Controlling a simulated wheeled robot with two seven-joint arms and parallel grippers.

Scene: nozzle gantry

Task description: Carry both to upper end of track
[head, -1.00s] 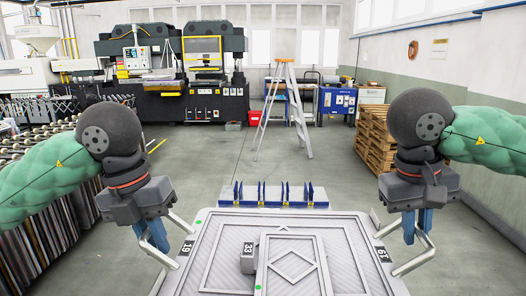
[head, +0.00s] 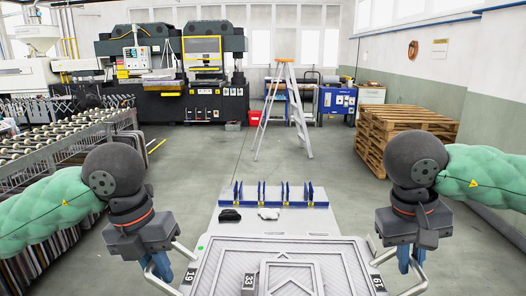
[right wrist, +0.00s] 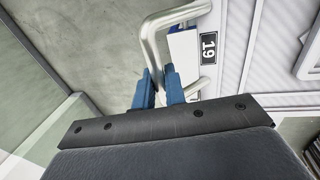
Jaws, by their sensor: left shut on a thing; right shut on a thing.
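A grey plate (head: 335,255) with raised frames and a diamond pattern lies at the bottom of the head view, its near part cut off. It carries 19 labels at both sides and a small grey block marked 33 (head: 249,284). My left gripper (head: 158,267) is shut on the plate's left metal handle (head: 186,252). My right gripper (head: 408,259) is shut on the right handle (head: 418,284). In the right wrist view, the blue fingers (right wrist: 158,90) close around the bent right handle (right wrist: 172,18). No track can be clearly made out.
A white surface (head: 330,224) with blue upright dividers (head: 284,194) lies just beyond the plate. A black piece (head: 230,215) and a white piece (head: 269,213) lie on it. Wooden pallets (head: 400,130) stand right, a roller conveyor (head: 50,145) left. The floor beyond is clear up to a stepladder (head: 300,110).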

